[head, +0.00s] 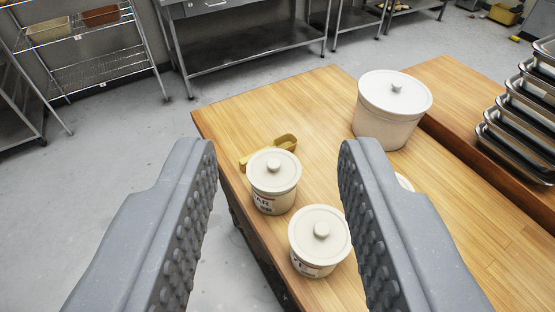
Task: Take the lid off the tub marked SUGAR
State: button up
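My gripper (279,150) is open and empty, with its two grey studded fingers apart above the wooden table's edge. Between the fingers, a small cream tub (270,200) stands upright with its knobbed lid (274,170) on; its partly seen label seems to end in "AR". A second small lidded tub (318,265) stands nearer and to the right; I cannot read its label fully. A third pale round thing (404,182) is mostly hidden by the right finger. A large lidded tub (385,128) stands at the back right, with no label in view.
A tan scoop (270,152) lies just behind the "AR" tub. The wooden table (320,110) has clear surface at its back left. Stacked metal trays (515,130) stand at right. Floor lies left of the table; metal shelves (95,75) and benches (250,40) stand beyond.

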aim_at(273, 171)
jog(key=i, duration=0.1)
jog(key=k, duration=1.05)
jog(key=u, duration=0.85)
jog(key=i, duration=2)
jog(key=z, duration=0.6)
